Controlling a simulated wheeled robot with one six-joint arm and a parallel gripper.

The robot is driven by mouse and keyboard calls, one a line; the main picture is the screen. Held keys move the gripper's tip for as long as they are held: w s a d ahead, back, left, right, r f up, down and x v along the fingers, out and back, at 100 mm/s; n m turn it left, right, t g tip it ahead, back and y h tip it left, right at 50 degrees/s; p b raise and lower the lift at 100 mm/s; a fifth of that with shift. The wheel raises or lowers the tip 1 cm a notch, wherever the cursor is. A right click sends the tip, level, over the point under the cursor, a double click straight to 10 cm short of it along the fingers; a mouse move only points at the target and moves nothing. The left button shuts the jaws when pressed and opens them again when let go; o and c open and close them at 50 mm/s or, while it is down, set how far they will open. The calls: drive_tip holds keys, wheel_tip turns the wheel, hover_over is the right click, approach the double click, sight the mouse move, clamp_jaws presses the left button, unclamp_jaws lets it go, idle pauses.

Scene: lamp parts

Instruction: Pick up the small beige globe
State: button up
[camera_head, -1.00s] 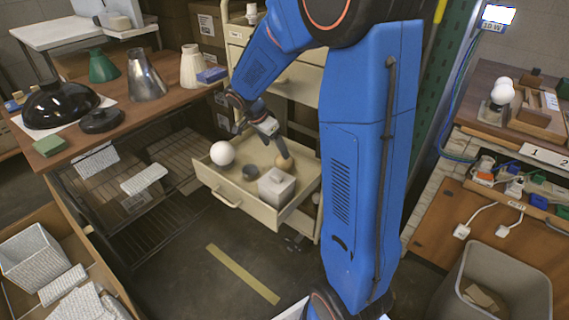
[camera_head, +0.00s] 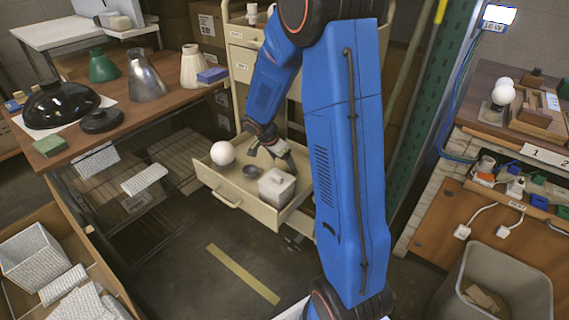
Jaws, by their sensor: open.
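My gripper (camera_head: 272,157) is open, its two fingers spread low over the pulled-out cream drawer (camera_head: 238,194). The small beige globe is not clearly visible now; the gripper and its fingers cover the spot at the back right of the drawer where it showed before. I cannot tell whether the fingers are around it or touching it. A larger white globe (camera_head: 222,153) lies at the left in the drawer, apart from the gripper.
A wooden table (camera_head: 140,113) with lamp shades is at the left. A grey bin (camera_head: 505,283) stands at the lower right.

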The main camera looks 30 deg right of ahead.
drive_tip(key=shift+f, duration=0.15)
drive_tip(key=shift+c, duration=0.5)
drive_tip(key=c, duration=0.9)
drive_tip(key=shift+c, duration=0.2)
